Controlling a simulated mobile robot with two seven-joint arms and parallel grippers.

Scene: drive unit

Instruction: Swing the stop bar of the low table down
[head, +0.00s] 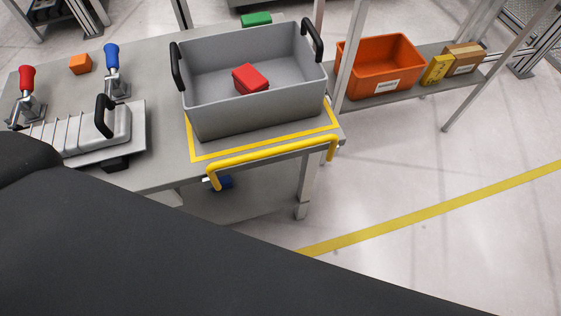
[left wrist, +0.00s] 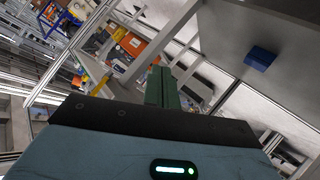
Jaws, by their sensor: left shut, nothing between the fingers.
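The yellow stop bar (head: 270,155) runs along the front edge of the low table (head: 160,177) in the head view. Its crossbar stands higher than its two bent ends, in front of the grey bin (head: 250,115). My left gripper (left wrist: 160,72) shows in the left wrist view as two dark green fingers, shut together with nothing between them. The stop bar cannot be made out in that view. In the head view, a dark arm link of mine covers the lower left, and neither gripper shows. My right gripper is in no view.
The bin holds a red block (head: 250,78). Clamps with red (head: 27,78) and blue (head: 111,57) handles stand at the left. A blue block (head: 222,182) lies below the tabletop. An orange bin (head: 380,68) stands on a side shelf. Floor at right is clear.

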